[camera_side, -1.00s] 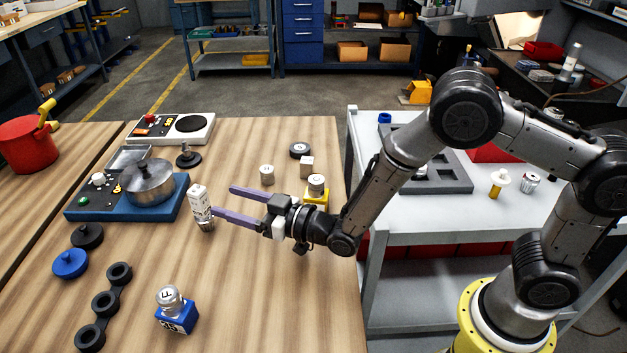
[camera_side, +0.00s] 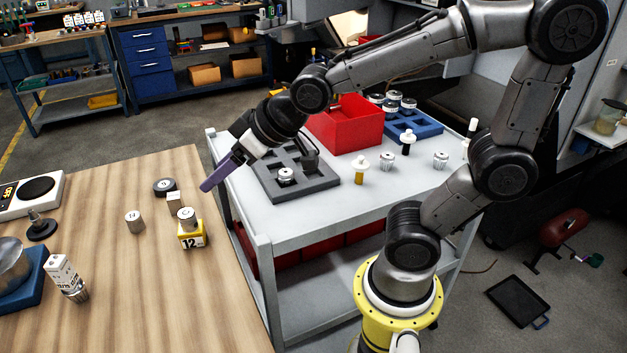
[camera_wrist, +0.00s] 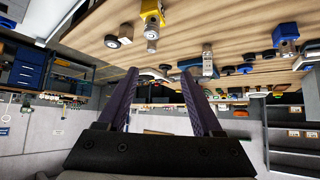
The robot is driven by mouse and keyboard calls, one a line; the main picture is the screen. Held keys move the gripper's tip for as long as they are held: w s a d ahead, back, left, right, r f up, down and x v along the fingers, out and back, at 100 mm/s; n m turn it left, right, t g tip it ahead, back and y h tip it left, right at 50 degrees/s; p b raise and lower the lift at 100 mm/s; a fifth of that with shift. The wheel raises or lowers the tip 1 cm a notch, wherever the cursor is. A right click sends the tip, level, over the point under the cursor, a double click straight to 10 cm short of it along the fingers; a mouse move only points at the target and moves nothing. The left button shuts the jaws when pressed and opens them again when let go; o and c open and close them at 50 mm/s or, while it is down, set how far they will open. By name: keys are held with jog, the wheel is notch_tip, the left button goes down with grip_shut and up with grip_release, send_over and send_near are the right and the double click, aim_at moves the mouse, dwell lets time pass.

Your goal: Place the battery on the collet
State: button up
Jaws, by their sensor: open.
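A white printed block (camera_side: 61,268), apparently the battery, is at the lower left of the side view. A ribbed metal piece, apparently the collet (camera_side: 78,293), shows at its lower end. The block looks set on it, though I cannot see the contact clearly. My gripper (camera_side: 210,184) is raised over the gap between the table and the cart, well right of the block, with its purple fingers empty. In the wrist view, the fingers (camera_wrist: 159,72) are spread apart with nothing between them. A similar ribbed metal piece (camera_side: 441,160) stands on the cart.
The wooden table (camera_side: 150,300) also holds a yellow block (camera_side: 190,237) with a metal cylinder on it, a small cylinder (camera_side: 135,222) and a black wheel (camera_side: 165,187). The grey cart (camera_side: 330,215) carries a dark tray (camera_side: 270,190) and a red bin (camera_side: 350,125). The table's front middle is clear.

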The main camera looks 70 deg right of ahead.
jog(key=s+d+g, duration=0.1)
jog(key=s+d, duration=0.1)
jog(key=s, duration=0.6)
jog(key=s+d+f+m+g+h, duration=0.1)
jog(key=s+d+g, duration=0.1)
jog(key=s, duration=0.6)
jog(key=shift+f+g, duration=0.2)
jog(key=shift+g, duration=0.1)
